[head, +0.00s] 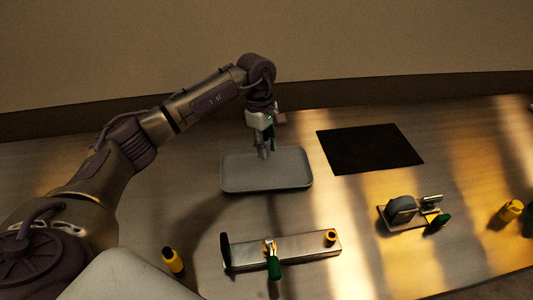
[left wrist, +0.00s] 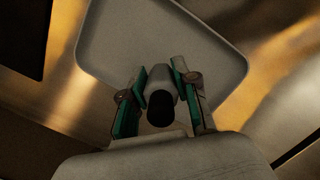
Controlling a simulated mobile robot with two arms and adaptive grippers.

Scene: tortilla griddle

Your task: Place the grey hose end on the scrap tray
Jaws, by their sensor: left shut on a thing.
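My left gripper (head: 264,140) is shut on the grey hose end (head: 264,153), pointing down over the scrap tray. In the left wrist view the hose end (left wrist: 160,97) is a light grey cylinder with a black end, between the green-padded fingers of the left gripper (left wrist: 160,92). The scrap tray (head: 240,184) is a shallow grey tray with rounded corners; it also shows in the left wrist view (left wrist: 140,35). The hose end is above or on the tray's back half; I cannot tell whether it touches the floor. My right gripper is not in view.
A black mat (head: 370,148) lies right of the tray. A metal bar fixture (head: 300,247) with a green-handled part is in front. A yellow-black cylinder (head: 172,262) stands at front left. A small clamp-like device (head: 402,209) and a yellow piece (head: 511,210) are at right.

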